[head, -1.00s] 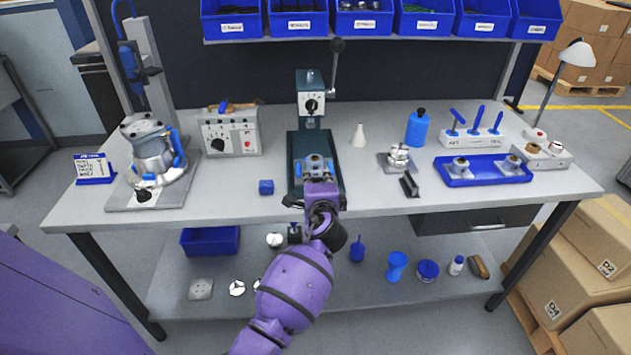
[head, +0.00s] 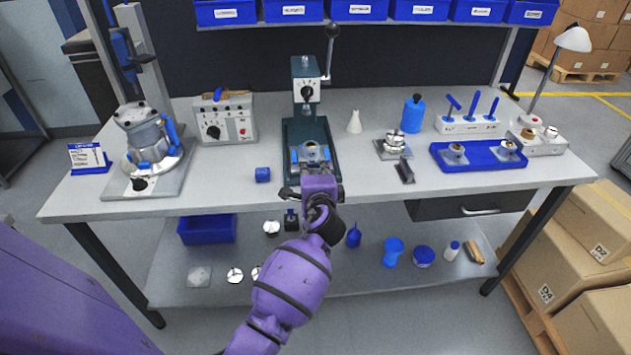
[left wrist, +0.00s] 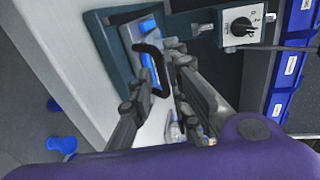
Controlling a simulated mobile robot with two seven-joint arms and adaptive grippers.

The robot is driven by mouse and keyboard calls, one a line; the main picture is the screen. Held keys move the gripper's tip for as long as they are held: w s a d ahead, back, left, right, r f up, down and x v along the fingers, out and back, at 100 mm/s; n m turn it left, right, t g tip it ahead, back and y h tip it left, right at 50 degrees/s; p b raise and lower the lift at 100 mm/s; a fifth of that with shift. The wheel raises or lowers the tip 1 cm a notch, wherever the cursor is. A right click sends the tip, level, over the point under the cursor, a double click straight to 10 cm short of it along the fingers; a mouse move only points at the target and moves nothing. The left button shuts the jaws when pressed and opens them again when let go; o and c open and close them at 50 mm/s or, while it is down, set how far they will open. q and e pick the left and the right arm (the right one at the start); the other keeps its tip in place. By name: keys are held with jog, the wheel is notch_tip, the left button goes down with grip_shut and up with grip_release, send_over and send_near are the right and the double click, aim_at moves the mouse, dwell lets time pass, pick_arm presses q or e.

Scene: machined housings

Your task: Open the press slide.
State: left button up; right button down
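The press (head: 304,100) stands at the middle of the bench, dark green with a grey head, a dial and a tall lever. Its slide (head: 311,153), a light plate with blue parts, lies low at the press's front. In the left wrist view the slide (left wrist: 148,52) carries a black bar handle (left wrist: 157,62). My left gripper (head: 317,180) is at the front of the press. In the left wrist view its two fingers (left wrist: 160,68) stand apart, one on each side of the handle; I cannot tell whether they touch it. My right gripper is not in view.
A white cone (head: 354,122), a blue bottle (head: 413,114) and a metal fixture (head: 394,145) are right. The bench front near the press is mostly clear.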

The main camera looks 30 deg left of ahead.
pick_arm(q)
jog(key=v, duration=1)
jog(key=shift+s, duration=0.3)
